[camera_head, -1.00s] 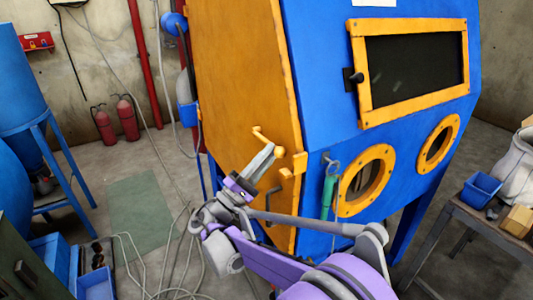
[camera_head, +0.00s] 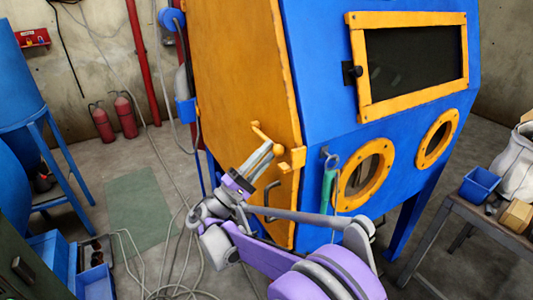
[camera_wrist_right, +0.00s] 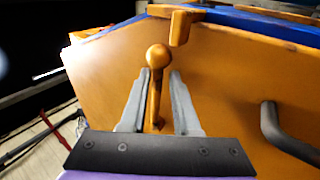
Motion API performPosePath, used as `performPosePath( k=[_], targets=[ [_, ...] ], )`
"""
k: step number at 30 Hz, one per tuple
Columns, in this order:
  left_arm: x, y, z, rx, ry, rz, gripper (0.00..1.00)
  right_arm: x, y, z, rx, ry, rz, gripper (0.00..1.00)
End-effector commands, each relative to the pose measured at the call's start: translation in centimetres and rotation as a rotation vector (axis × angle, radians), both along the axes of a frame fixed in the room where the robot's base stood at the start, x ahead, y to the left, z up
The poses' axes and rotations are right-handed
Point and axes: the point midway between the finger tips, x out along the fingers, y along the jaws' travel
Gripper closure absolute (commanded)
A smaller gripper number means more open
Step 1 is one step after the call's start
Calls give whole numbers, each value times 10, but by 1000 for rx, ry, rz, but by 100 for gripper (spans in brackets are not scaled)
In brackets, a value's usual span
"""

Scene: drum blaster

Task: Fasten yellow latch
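The yellow latch (camera_head: 262,134) is a bent orange-yellow lever on the orange side door (camera_head: 236,75) of the blue cabinet. In the right wrist view, its round knob (camera_wrist_right: 158,55) points up toward the catch block (camera_wrist_right: 180,26) at the door's edge, apart from it in the picture. The catch block (camera_head: 297,157) also shows in the head view. My right gripper (camera_head: 270,152) is at the latch. In the right wrist view, its grey fingers (camera_wrist_right: 160,76) stand apart on either side of the lever, with gaps visible. My left gripper is out of view.
A dark door handle (camera_wrist_right: 285,135) sits right of the fingers in the right wrist view. A green tool (camera_head: 328,188) hangs on the cabinet front beside a round orange port (camera_head: 343,185). A workbench (camera_head: 490,232) stands at right. Hoses and cables lie on the floor at left.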

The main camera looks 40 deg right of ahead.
Motion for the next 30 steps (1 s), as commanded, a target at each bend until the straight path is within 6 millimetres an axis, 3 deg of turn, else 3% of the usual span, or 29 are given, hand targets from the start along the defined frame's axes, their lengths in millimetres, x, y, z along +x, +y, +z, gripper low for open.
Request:
performPosePath(
  k=[8,21,30],
  targets=[
    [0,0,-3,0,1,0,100,3,14,-10,-1,1,4,70],
    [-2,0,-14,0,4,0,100,11,80,-54,0,1,3,70],
    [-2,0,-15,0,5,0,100,12,89,-60,0,0,0,70]
  ],
)
